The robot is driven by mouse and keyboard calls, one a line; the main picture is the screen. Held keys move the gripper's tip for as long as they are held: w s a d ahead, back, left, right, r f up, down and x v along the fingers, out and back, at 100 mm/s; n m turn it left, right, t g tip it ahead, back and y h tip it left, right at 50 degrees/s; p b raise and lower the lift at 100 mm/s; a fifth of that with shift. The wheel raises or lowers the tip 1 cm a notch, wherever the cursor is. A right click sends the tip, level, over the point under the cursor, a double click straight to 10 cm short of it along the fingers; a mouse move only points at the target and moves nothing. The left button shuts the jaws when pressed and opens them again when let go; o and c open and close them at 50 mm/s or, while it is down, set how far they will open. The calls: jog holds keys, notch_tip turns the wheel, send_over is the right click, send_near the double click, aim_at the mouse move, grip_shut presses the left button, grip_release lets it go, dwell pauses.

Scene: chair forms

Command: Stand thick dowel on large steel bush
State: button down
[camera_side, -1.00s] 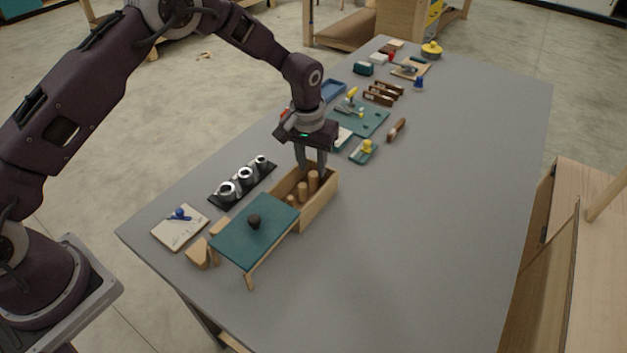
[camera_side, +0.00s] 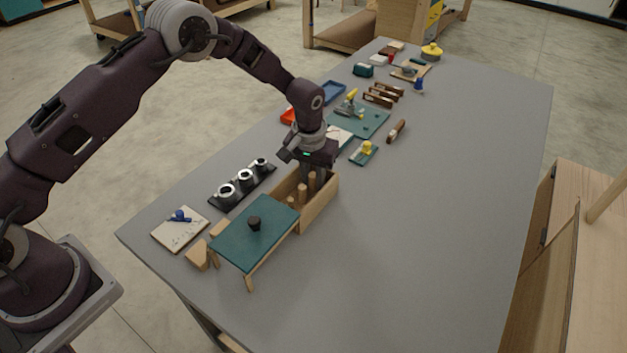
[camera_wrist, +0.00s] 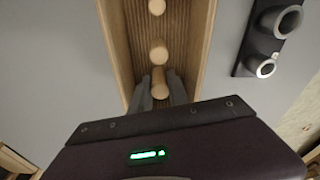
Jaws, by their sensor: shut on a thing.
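The thick dowel (camera_wrist: 160,80) stands at the far end of an open wooden box (camera_side: 322,204), and my gripper (camera_side: 312,181) reaches down into that end. In the wrist view my gripper's fingers (camera_wrist: 160,95) are closed on either side of this dowel. In the side view the fingers partly hide it. The large steel bush (camera_side: 226,192) is the nearest and widest ring on a black strip left of the box. It stands empty and apart from the gripper.
Two slimmer dowels stand in the same box, the middle one (camera_side: 302,191) close to the gripper. Two smaller bushes (camera_side: 245,176) share the strip. The table's right side is clear.

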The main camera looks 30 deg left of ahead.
aim_at(313, 174)
notch_tip(313, 174, up, 9)
jog(key=shift+a+r, duration=0.1)
jog(key=s+a+f+n, duration=0.1)
jog(key=s+a+n, duration=0.4)
jog(key=s+a, duration=0.95)
jog(key=shift+y, duration=0.3)
jog(key=shift+w+a+f, duration=0.15)
jog(key=shift+a+f, duration=0.05)
jog(key=shift+f, duration=0.95)
jog(key=shift+w+a+f, duration=0.1)
jog(key=shift+a+f, duration=0.05)
jog(key=shift+f, duration=1)
jog(key=shift+f, duration=0.75)
jog(key=shift+r, duration=0.75)
dwell(1.4)
jog(key=shift+f, duration=0.15)
dwell(0.4)
